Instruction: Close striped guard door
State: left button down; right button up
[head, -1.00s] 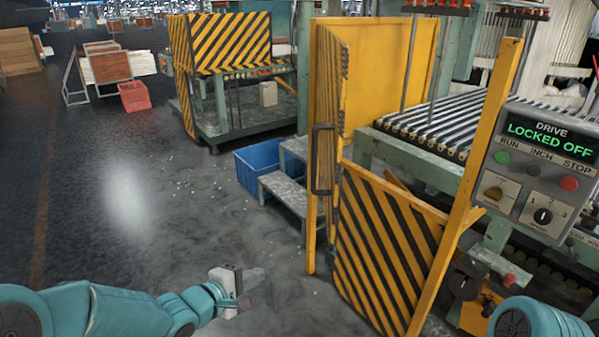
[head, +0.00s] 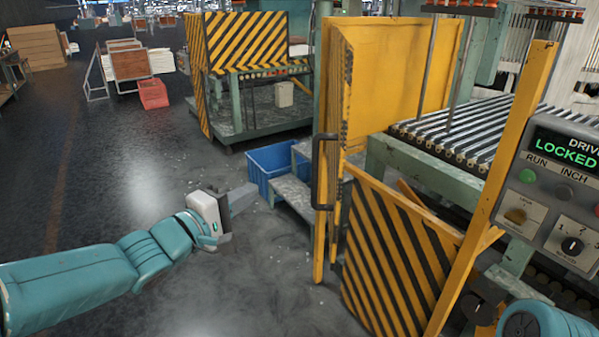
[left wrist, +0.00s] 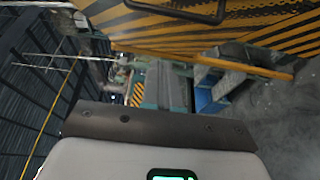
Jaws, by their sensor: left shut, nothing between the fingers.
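The guard door (head: 333,150) is a yellow folded panel standing open, seen nearly edge-on in the head view. Its dark handle (head: 318,172) is upright on the near edge. A striped fixed panel (head: 395,255) stands low to its right, beside a yellow post (head: 500,180). My left gripper (head: 243,198) is shut and empty, left of the handle and apart from it. In the left wrist view, a striped yellow and black surface (left wrist: 250,35) with a dark handle (left wrist: 185,10) crosses the top. My right gripper is not seen; only part of my right arm shows at the lower right.
A control box (head: 565,195) reading "LOCKED" hangs at the right. A roller conveyor (head: 470,128) lies behind the guard. A blue bin (head: 268,165) and grey steps (head: 296,195) stand behind the door's left side. The floor at left is clear.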

pick_arm(q)
jog(key=s+d+x, duration=0.1)
jog(key=d+x, duration=0.1)
jog(key=x, duration=1.1)
jog(key=shift+s+f, duration=0.25)
jog(key=shift+s, duration=0.05)
jog(key=shift+d, duration=0.2)
